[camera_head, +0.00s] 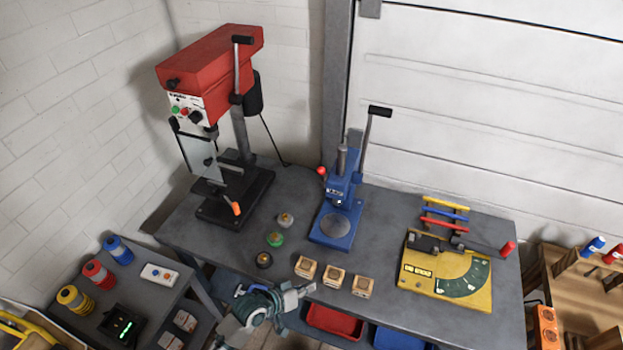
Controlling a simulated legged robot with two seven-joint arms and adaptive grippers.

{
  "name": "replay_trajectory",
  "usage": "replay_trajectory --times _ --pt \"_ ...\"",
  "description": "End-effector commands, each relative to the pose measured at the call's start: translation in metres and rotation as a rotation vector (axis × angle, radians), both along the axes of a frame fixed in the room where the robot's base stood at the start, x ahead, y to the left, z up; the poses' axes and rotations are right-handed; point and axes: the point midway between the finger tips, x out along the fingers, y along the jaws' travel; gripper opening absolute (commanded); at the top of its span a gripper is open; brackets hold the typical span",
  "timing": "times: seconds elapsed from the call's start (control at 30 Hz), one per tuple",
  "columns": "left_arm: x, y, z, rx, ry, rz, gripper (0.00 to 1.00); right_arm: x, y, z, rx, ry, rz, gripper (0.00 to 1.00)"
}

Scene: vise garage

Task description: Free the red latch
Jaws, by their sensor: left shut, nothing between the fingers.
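I cannot tell for sure which part is the red latch. A red knob (321,171) sits at the left side of the blue press (335,218). Another red grip (508,249) ends the lever of the yellow bending tool (447,277) at the right of the bench. My left gripper (305,288) is shut and empty at the bench's front edge, near the wooden blocks (306,267), away from both red parts. My right gripper is not in view.
A red drill press (213,70) stands at the back left of the grey bench (390,225). Several small round parts lie before the blue press, including a green one (275,239). Red (334,320) and blue bins are below the front edge. Side tables flank the bench.

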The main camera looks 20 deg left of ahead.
Motion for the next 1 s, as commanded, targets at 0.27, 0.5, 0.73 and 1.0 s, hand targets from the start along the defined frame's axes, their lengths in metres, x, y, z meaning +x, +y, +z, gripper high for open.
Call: replay_trajectory --times 0.27,0.5,0.73,1.0 --pt "0.083 0.018 0.084 -0.466 -0.166 0.109 0.0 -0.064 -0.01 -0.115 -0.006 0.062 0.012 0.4" --pt "0.15 0.088 0.182 -0.954 -0.305 0.259 0.0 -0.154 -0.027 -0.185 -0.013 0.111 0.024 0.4" --pt "0.168 0.127 0.216 -1.14 -0.358 0.321 0.0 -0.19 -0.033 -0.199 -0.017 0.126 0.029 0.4" --pt "0.168 0.129 0.217 -1.146 -0.36 0.323 0.0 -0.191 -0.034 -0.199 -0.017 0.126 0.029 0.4"
